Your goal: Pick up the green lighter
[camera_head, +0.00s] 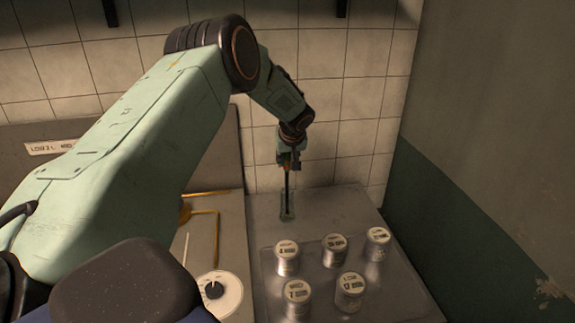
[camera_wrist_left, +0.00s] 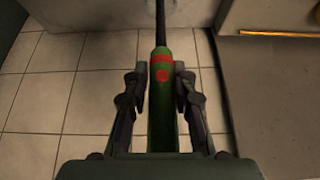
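The green lighter (camera_wrist_left: 162,115) has red markings and a long thin black stem. It lies lengthwise between the two fingers of my left gripper (camera_wrist_left: 162,78) in the left wrist view, and both fingertips press against its sides. In the head view my left gripper (camera_head: 289,160) is above the back of the metal counter, with the black stem (camera_head: 287,185) pointing down from it. The stem's lower end is at a small greenish clear holder (camera_head: 287,213); I cannot tell whether it is still inside. My right gripper is in neither view.
Several lidded metal cans (camera_head: 350,287) stand on a raised plate on the counter (camera_head: 345,207), in front of the holder. A stove panel with a round dial (camera_head: 216,292) and a yellow pipe (camera_head: 203,213) is to the left. A tiled wall is behind; a green-grey wall is right.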

